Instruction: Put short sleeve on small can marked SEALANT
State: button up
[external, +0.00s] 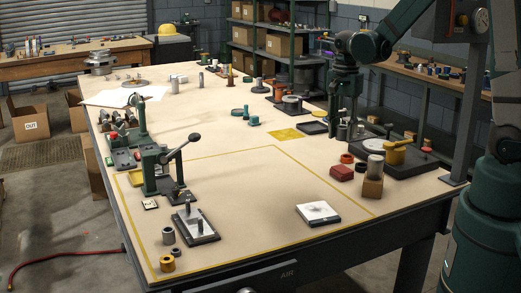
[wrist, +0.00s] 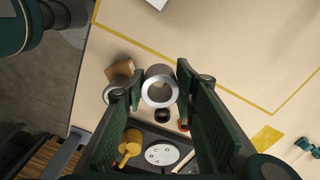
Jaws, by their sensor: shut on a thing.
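My gripper (wrist: 160,90) is shut on a short grey sleeve (wrist: 160,84), a hollow ring with a pale end face, held between its two green fingers. In the external view my gripper (external: 345,135) hangs above the right part of the bench, close to the dark tray, and the sleeve is too small to make out there. A small silver can (external: 375,164) stands on a wooden block (external: 372,187) at the right; it also shows in the wrist view (wrist: 112,95), left of the held sleeve. No SEALANT lettering is legible on any can.
A dark tray (external: 425,165) with a yellow-handled tool (external: 397,152) lies beside the can. A red block (external: 340,173) and small rings (external: 347,158) stand close by. A white plate (external: 317,212) and a tray with pegs (external: 195,238) lie nearer the front.

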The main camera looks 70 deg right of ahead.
notch_tip(320, 180, up, 3)
jog(key=m+p, duration=0.2)
jog(key=p, duration=0.1)
send_over(376, 158)
jog(key=shift+d+r, duration=0.15)
jog(key=shift+r, duration=0.05)
jog(key=shift+f, duration=0.1)
jog(key=shift+f+b, duration=0.3)
jog(key=shift+f, duration=2.55)
jog(key=shift+f, duration=2.05)
jog(key=shift+f+b, duration=0.15)
jog(key=shift+b, duration=0.15)
jog(key=o, duration=1.1)
